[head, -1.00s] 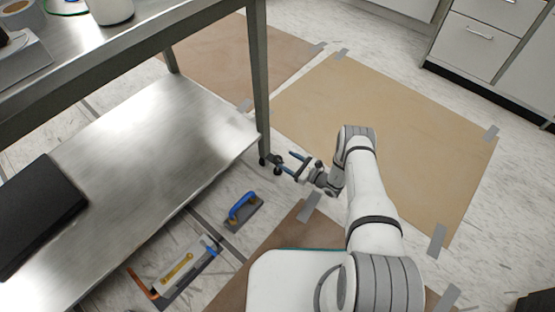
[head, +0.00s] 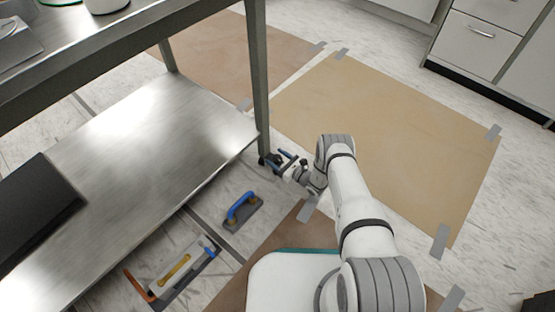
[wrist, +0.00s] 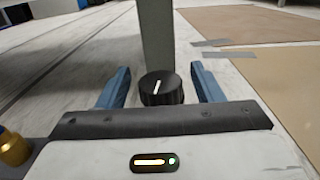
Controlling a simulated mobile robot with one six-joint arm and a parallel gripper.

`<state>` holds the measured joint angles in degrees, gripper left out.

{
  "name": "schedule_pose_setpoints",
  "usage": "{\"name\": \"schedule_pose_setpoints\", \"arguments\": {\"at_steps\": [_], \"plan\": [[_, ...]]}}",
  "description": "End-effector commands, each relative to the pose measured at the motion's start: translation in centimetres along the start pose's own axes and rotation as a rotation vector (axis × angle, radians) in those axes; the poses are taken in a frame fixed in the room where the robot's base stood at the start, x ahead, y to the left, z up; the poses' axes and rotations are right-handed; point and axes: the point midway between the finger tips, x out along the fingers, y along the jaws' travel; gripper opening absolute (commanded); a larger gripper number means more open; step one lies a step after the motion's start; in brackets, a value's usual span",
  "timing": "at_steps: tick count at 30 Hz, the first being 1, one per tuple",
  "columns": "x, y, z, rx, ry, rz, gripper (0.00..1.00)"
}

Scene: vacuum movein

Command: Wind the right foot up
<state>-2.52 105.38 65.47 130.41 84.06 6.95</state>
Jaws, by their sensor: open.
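The right foot (wrist: 161,88) is a black round knob with a white mark on top, at the bottom of the grey table leg (wrist: 156,35). In the wrist view it sits between the two blue fingers of my gripper (wrist: 162,88), with a gap on each side. In the head view my gripper (head: 281,160) is low at the base of the table leg (head: 258,80), open and close to the floor. The foot (head: 262,160) shows there only as a small dark shape, partly covered by the gripper.
The steel table's lower shelf (head: 140,150) lies to the left of the leg. Taped brown sheets, including a tan one (head: 400,130), cover the floor to the right.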

Motion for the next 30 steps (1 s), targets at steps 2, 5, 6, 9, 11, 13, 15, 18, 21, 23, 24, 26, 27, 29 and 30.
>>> {"name": "schedule_pose_setpoints", "arguments": {"at_steps": [2,5,6,9,11,13,15,18,21,23,24,26,27,29,30], "plan": [[-0.01,-0.01,0.03,0.000,0.000,0.000,0.60],[-0.03,-0.01,0.02,0.000,0.000,0.000,0.57],[-0.04,0.00,0.02,0.000,0.000,0.000,0.54],[-0.04,0.00,0.01,0.000,0.000,0.000,0.46],[-0.05,0.00,0.01,0.000,0.000,0.000,0.41],[-0.06,0.00,0.00,0.000,0.000,0.000,0.35],[-0.06,0.00,0.00,0.000,0.000,0.000,0.29],[-0.07,-0.01,0.00,0.000,0.000,0.000,0.21],[-0.08,-0.02,-0.01,0.000,0.000,0.000,0.16],[-0.08,-0.03,-0.03,0.000,0.000,0.002,0.16],[-0.08,-0.04,-0.06,0.000,0.000,0.005,0.16],[-0.09,-0.07,-0.13,0.000,0.000,0.014,0.16],[-0.10,-0.10,-0.18,0.000,0.000,0.021,0.16],[-0.12,-0.13,-0.29,0.000,0.000,0.040,0.16],[-0.14,-0.18,-0.35,-0.001,0.000,0.055,0.16]]}}
